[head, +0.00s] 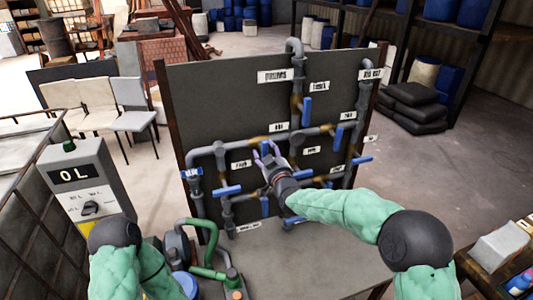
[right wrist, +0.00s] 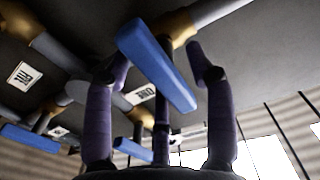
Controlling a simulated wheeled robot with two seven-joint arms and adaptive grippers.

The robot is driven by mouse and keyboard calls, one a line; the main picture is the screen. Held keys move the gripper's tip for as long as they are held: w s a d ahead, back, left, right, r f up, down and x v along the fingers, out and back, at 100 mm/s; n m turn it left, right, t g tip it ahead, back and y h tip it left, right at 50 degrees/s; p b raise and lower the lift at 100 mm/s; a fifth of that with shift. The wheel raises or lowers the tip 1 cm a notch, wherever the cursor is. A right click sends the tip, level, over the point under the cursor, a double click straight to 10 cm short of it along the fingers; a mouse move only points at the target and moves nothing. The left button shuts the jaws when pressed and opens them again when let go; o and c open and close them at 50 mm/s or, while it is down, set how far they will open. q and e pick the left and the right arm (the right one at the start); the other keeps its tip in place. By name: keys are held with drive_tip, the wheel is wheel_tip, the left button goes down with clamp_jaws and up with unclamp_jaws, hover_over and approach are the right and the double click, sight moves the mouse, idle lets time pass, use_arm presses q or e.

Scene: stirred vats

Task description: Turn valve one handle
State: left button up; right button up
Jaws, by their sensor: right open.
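My right gripper (head: 268,152) is open in front of the pipe panel, its fingers spread towards a blue valve handle. In the right wrist view, this blue handle (right wrist: 156,66) lies slantwise between the spread fingertips of the gripper (right wrist: 155,62), with a gap visible on either side. Contact cannot be told. The handle sits on a brass-coloured valve body (right wrist: 174,24). A white label (right wrist: 140,93) behind the fingers seems to read "ONE", partly hidden. In the head view the gripper hides most of this handle. My left forearm shows at the lower left; its gripper is out of view.
The dark panel (head: 215,90) carries grey pipes, white labels and several other blue handles, such as one at left (head: 228,190) and one above (head: 307,108). A grey control box (head: 88,185) stands at left. A green-piped pump (head: 205,262) stands at the panel's foot.

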drive_tip(key=shift+w, duration=0.1)
drive_tip(key=shift+c, duration=0.3)
clamp_jaws()
